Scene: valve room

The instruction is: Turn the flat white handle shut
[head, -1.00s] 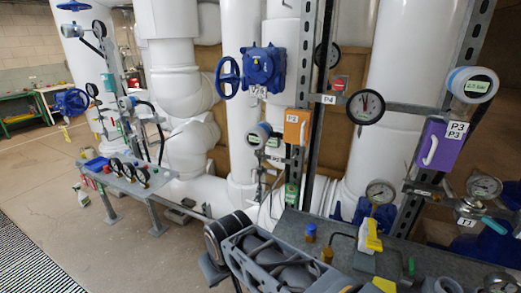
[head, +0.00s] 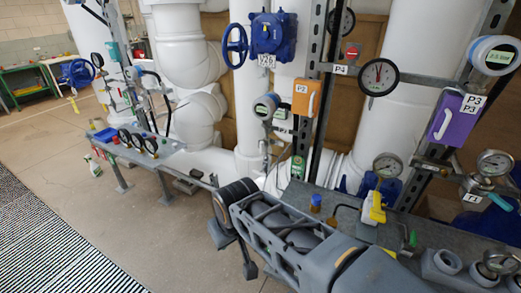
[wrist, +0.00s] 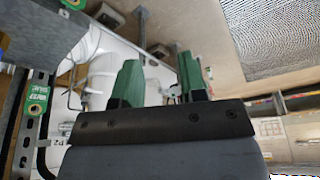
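My gripper (wrist: 160,80) shows in the wrist view as two green fingers, parted with a wide gap. No object is clearly held between them. A small pale fitting (wrist: 174,92) shows in the gap, but I cannot tell what it is or how far away. In the head view my arm reaches from the lower right toward the middle, and the fingers are hidden. I cannot single out a flat white handle for certain.
A grey bench (head: 335,196) with a yellow-and-white item (head: 374,208) stands right of my arm. A small gauge table (head: 160,155) stands at the left. White pipes and a blue handwheel (head: 235,45) stand behind. Open floor (head: 90,210) lies at the left.

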